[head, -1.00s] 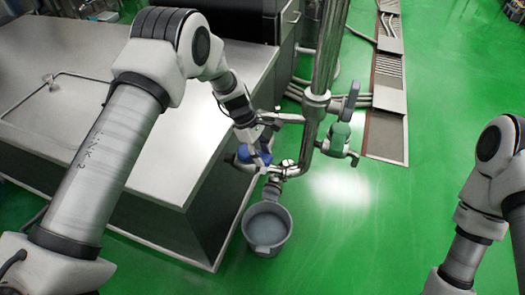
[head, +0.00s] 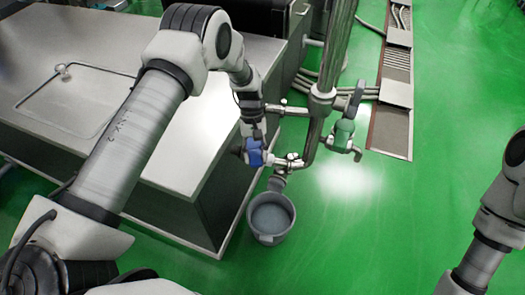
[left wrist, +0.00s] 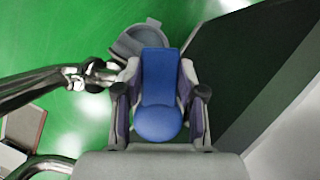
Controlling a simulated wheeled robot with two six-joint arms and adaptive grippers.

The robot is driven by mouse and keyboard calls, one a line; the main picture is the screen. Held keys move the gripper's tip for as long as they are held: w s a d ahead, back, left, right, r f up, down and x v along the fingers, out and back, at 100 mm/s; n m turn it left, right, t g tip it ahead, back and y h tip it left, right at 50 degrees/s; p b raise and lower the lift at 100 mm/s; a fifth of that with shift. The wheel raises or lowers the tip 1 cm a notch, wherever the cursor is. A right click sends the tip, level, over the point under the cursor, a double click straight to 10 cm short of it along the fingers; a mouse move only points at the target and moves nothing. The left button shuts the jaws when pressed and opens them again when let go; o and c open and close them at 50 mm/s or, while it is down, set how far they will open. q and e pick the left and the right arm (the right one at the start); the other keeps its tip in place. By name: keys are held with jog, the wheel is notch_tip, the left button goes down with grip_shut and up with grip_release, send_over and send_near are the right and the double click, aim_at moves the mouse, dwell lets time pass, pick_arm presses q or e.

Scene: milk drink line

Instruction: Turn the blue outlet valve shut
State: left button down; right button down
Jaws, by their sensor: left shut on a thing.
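The blue outlet valve (head: 262,157) sits on the left end of the low metal pipe, above a grey bucket. In the left wrist view its blue handle (left wrist: 160,75) points up the picture, with its rounded end lower down. My left gripper (head: 254,143) is shut on this handle, with one finger on each side of it. The gripper also shows in the left wrist view (left wrist: 160,95). The gripper hides part of the valve body in the head view. My right arm shows at the right edge, but its gripper is out of view.
The grey bucket (head: 270,238) stands on the green floor. A steel-topped counter (head: 85,105) is at the left. A vertical metal pipe (head: 333,50) and a green valve (head: 343,135) stand to the right. Open floor lies at the lower right.

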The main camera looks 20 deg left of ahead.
pick_arm(q)
jog(key=m, duration=0.1)
jog(key=a+m+y, duration=0.1)
jog(key=m, duration=0.1)
jog(key=shift+s+a+m, duration=0.25)
jog(key=shift+m, duration=0.05)
jog(key=shift+s+a+m+y, duration=0.1)
jog(key=shift+a+m+y, duration=0.55)
jog(key=shift+m, duration=0.55)
jog(key=c, duration=0.7)
grip_release()
notch_tip(320, 180, up, 11)
send_over(252, 144)
jog(key=shift+r, duration=0.1)
jog(key=shift+s+g+p, duration=0.1)
jog(key=shift+g+p, duration=0.2)
